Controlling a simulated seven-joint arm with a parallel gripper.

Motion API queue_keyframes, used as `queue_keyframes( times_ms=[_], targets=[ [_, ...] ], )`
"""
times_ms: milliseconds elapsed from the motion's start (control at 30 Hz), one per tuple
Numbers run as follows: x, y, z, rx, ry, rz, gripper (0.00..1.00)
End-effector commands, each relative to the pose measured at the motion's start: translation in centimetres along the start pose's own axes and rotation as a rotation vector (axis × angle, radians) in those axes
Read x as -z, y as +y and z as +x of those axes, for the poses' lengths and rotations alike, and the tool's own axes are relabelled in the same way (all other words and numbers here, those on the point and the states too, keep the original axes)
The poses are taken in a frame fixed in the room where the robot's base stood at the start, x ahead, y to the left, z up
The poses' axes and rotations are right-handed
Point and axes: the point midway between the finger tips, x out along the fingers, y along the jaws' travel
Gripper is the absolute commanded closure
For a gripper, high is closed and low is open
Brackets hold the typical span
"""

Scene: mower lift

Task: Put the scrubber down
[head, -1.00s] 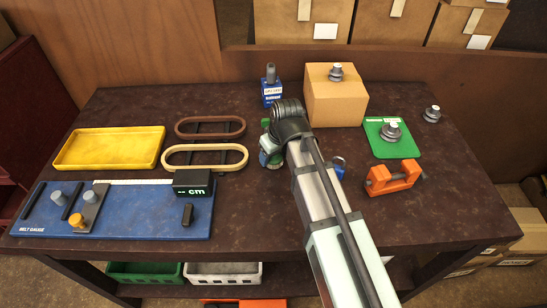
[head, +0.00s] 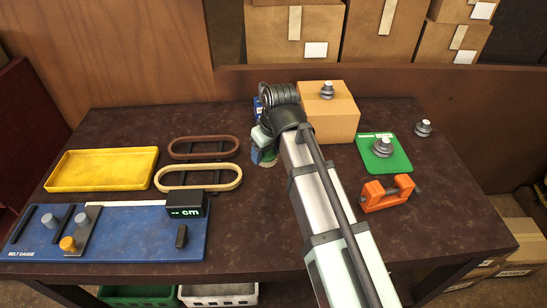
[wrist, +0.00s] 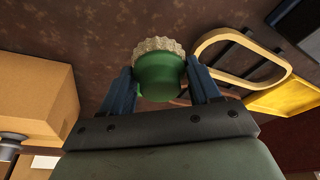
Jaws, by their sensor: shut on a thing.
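The scrubber shows in the wrist view as a round green grip (wrist: 158,76) with a pale, ridged bristle rim on its far side. My gripper (wrist: 160,88) is shut on the green grip, with one blue finger on each side of it. The brown tabletop lies beyond the bristles; I cannot tell whether they touch it. My wrist and arm largely hide the scrubber there.
Left are a tan belt loop (head: 167,183), a yellow tray (head: 75,186) and a blue gauge board (head: 130,245). Right are a green mat (head: 397,160) and an orange clamp (head: 375,202).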

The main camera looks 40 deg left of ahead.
Motion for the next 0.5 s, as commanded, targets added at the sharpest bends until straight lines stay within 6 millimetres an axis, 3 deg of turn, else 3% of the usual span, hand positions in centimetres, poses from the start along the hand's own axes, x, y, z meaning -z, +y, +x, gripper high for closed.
queue_keyframes(
  times_ms=[333, 500],
  targets=[
    [0.1, 0.4, -1.0, -0.001, -0.001, 0.006, 0.7],
    [-0.9, 3.0, -1.2, -0.012, -0.001, 0.045, 0.7]
  ],
)
